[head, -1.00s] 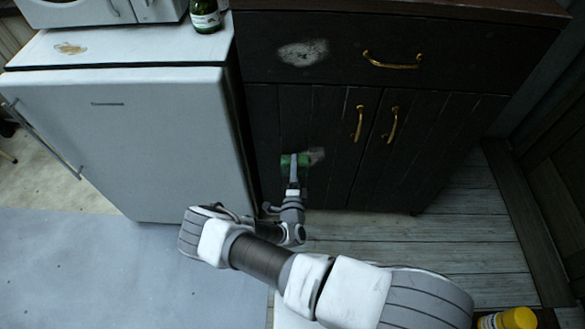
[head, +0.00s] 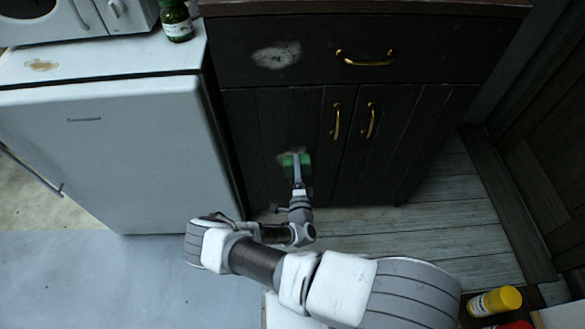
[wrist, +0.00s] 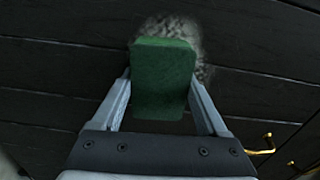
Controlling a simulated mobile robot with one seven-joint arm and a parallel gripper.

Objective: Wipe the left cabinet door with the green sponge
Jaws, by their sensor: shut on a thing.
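The green sponge (head: 290,160) is held between the fingers of my gripper (head: 297,165), against or very near the left cabinet door (head: 271,130). In the wrist view the sponge (wrist: 163,75) sits between the two fingertips (wrist: 162,95). A pale, dusty stain (wrist: 190,32) on the dark planks shows behind the sponge's top and right edge; the sponge hides part of it. In the head view only a little of this stain shows around the sponge. The left door's brass handle (head: 336,121) is to the right of the sponge. I cannot tell whether sponge and door touch.
Another pale stain (head: 277,55) is on the drawer above, left of its brass handle (head: 366,62). The right door has its own handle (head: 370,120). A yellow-capped bottle (head: 495,301) is at lower right.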

